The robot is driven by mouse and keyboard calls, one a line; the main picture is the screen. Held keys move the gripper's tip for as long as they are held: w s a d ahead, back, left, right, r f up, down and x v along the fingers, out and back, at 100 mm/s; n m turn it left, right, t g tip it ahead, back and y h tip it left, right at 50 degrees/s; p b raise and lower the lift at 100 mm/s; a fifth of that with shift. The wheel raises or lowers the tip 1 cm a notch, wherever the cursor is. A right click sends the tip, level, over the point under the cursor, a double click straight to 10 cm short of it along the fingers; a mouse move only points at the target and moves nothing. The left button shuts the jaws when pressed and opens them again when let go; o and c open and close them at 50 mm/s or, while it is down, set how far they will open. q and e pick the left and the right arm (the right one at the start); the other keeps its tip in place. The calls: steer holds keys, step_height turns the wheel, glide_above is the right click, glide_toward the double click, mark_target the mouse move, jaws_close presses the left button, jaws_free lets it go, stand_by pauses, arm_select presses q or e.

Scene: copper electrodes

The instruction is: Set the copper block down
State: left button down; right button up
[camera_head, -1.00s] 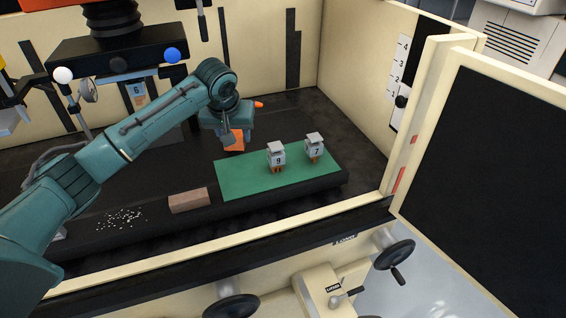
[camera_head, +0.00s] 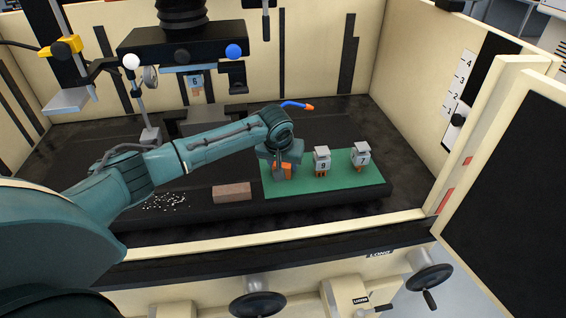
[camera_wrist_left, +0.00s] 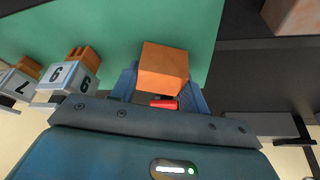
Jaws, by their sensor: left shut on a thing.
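The orange copper block (camera_head: 283,173) is between the fingers of my left gripper (camera_head: 284,177), over the left part of the green mat (camera_head: 345,187). My left gripper is shut on the block. In the left wrist view the copper block (camera_wrist_left: 163,62) sits between the two blue fingers, with the green mat (camera_wrist_left: 120,25) behind it. The block is low at the mat; I cannot tell whether its underside touches it. My right gripper is not in view.
A brown block (camera_head: 232,192) lies left of the mat. A blue and orange nozzle (camera_head: 297,105) is behind the gripper.

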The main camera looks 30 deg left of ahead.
arm_select(q)
steer(key=c, duration=0.7)
jaws_free()
steer(key=shift+f, duration=0.1)
steer(key=v, duration=1.2)
steer(key=s+d+f+m+t+h, duration=0.1)
steer(key=s+d+f+h, duration=0.1)
steer(key=d+f, duration=0.3)
steer(key=s+d+f+m+t+h, duration=0.1)
steer(key=s+d+f+m+h, duration=0.1)
steer(key=s+d+f, duration=0.2)
steer(key=s+d+f+m+h, duration=0.1)
steer(key=s+d+f, duration=0.2)
steer(key=d+f, duration=0.3)
steer(key=shift+s+d+f+m+t+h, duration=0.25)
steer(key=shift+d+f+m+t+h, duration=0.15)
steer(key=s+a+f+t, duration=0.1)
steer(key=s+f, duration=0.1)
steer(key=s, duration=0.3)
steer(key=s+f+t+y, duration=0.1)
steer(key=s+f, duration=0.1)
steer(key=s, duration=0.3)
steer(key=s+a+f+t, duration=0.1)
steer(key=s+f, duration=0.1)
steer(key=s, duration=0.3)
steer(key=shift+a+m, duration=0.35)
steer(key=shift+m, duration=0.05)
